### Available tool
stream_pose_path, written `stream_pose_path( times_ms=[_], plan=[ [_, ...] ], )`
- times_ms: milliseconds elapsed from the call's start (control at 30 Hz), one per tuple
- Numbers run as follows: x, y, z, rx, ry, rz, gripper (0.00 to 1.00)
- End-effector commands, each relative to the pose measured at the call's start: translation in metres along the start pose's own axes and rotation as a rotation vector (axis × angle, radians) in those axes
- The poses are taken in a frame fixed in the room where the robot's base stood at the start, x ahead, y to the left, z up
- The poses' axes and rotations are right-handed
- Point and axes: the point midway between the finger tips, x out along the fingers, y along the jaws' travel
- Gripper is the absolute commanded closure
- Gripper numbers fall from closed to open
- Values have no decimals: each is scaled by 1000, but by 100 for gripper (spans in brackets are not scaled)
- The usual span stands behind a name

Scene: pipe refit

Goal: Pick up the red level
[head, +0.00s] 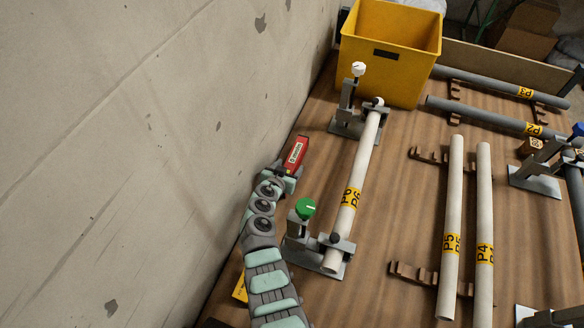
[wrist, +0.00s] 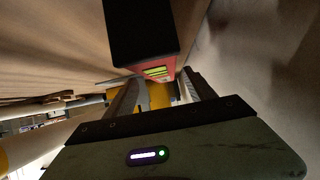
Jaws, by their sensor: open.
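The red level (head: 295,154) lies close to the wall at the left side of the wooden table in the head view. My gripper (head: 286,172) is at the near end of the level, and part of that end is hidden by it. In the wrist view the level (wrist: 165,66) shows a dark end, a red side and a yellow-green vial. My gripper (wrist: 160,92) is open there, with its two fingers apart and the level at their tips. I cannot tell whether the level is fully between the fingers.
The concrete wall (head: 150,130) runs close along the left. Right of my gripper, pipe P6 (head: 358,185) rests in clamps, one with a green knob (head: 305,208). A yellow bin (head: 390,55) stands behind. Pipes P5 (head: 452,215) and P4 (head: 484,220) lie further right.

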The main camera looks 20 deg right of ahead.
Motion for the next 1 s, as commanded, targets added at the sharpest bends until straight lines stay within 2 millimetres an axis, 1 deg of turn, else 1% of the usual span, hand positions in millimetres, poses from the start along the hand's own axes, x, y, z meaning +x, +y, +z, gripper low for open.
stream_pose_path(
  times_ms=[167, 333, 500, 600, 867, 1000],
  plan=[
    [15, -2, 5, 0, 1, 0, 36],
    [35, -3, 11, 0, -1, 3, 36],
    [48, -3, 7, 1, 3, 2, 36],
    [51, -3, 8, 0, 0, 2, 36],
    [51, -3, 6, 1, 0, 1, 36],
    [51, -3, 6, 1, 0, 1, 48]
  ],
)
